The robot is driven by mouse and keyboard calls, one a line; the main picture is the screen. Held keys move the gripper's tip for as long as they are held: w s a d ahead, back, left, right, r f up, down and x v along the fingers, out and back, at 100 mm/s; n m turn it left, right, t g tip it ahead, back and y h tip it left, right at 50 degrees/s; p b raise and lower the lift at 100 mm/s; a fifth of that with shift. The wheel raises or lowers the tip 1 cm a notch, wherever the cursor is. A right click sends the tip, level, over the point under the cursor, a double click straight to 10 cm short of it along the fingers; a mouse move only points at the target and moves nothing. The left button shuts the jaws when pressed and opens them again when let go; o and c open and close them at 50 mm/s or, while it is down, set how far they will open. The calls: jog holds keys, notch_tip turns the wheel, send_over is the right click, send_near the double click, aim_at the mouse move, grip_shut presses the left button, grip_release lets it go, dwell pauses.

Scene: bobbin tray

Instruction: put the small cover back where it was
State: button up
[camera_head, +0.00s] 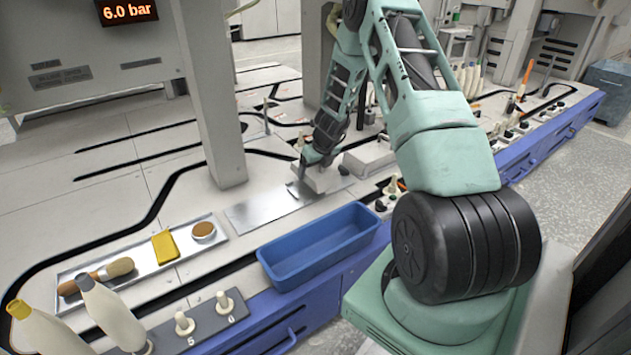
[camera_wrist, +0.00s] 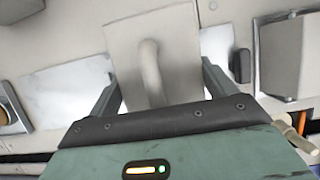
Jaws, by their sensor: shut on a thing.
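The small cover (camera_wrist: 125,45) is a pale beige square plate with a raised, curved handle, seen close in the wrist view. My gripper (camera_wrist: 158,85) is shut on it, with a dark finger on each side of the handle. In the head view my gripper (camera_head: 312,167) is low over the bench at mid-picture, with the pale cover (camera_head: 325,182) at its tip. A shiny metal sheet (camera_head: 262,211) lies below and to the left, and shows behind the cover in the wrist view (camera_wrist: 65,95). I cannot tell whether the cover touches the surface; what lies under it is hidden.
A pale block (camera_head: 370,157) stands to the right of my gripper, with a small black knob (camera_wrist: 241,66) between. A blue bin (camera_head: 318,243) sits at the bench's front edge. A silver tray (camera_head: 152,262) with a brush and yellow block lies left. A grey post (camera_head: 212,95) rises behind.

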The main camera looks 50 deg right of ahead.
aim_at(317, 170)
jog(key=shift+f+b, duration=0.65)
jog(key=shift+f, duration=0.75)
jog(key=shift+f, duration=0.1)
